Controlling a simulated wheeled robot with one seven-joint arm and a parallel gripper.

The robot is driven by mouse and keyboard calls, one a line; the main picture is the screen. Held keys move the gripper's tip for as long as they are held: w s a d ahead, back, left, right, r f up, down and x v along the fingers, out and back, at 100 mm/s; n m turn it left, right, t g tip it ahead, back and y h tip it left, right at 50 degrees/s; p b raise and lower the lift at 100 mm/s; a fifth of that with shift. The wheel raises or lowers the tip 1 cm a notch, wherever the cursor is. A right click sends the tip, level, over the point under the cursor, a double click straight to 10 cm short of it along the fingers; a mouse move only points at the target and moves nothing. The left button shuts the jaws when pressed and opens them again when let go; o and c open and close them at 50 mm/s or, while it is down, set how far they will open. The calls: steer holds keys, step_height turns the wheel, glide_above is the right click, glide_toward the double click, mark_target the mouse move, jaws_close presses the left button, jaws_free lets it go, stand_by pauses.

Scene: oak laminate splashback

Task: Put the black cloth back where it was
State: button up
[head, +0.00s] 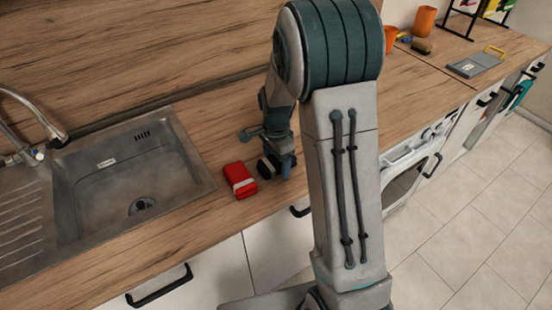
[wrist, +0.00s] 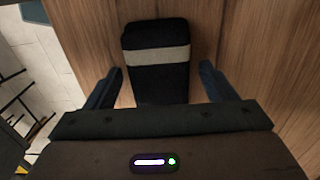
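The black cloth (wrist: 158,80) is a folded dark bundle with a pale grey band across it. In the wrist view it lies on the wood worktop between the two fingers of my gripper (wrist: 160,88), with a gap on each side. My gripper is open and holds nothing. In the head view my gripper (head: 280,168) is low over the worktop to the right of the sink, and the black cloth (head: 265,171) shows partly beside it. The gripper body hides the cloth's near end in the wrist view.
A red cloth (head: 240,180) with a pale band lies just left of the black one. The steel sink (head: 190,165) and tap (head: 35,125) are further left. Orange cups (head: 424,20) and a grey tray (head: 475,66) stand at the far right. The wood splashback (head: 130,45) rises behind.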

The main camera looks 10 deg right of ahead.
steer(key=shift+r, duration=0.1)
step_height(320, 180, up, 11)
steer(key=s+r+n+t, duration=0.1)
steer(key=s+r+n, duration=0.1)
steer(key=s+n, duration=0.5)
steer(key=s+r+n+t, duration=0.2)
steer(key=s+n, duration=0.5)
steer(key=s, duration=0.7)
steer(key=shift+r+n+b, duration=0.25)
steer(key=shift+n+b, duration=0.05)
steer(key=shift+s, duration=0.1)
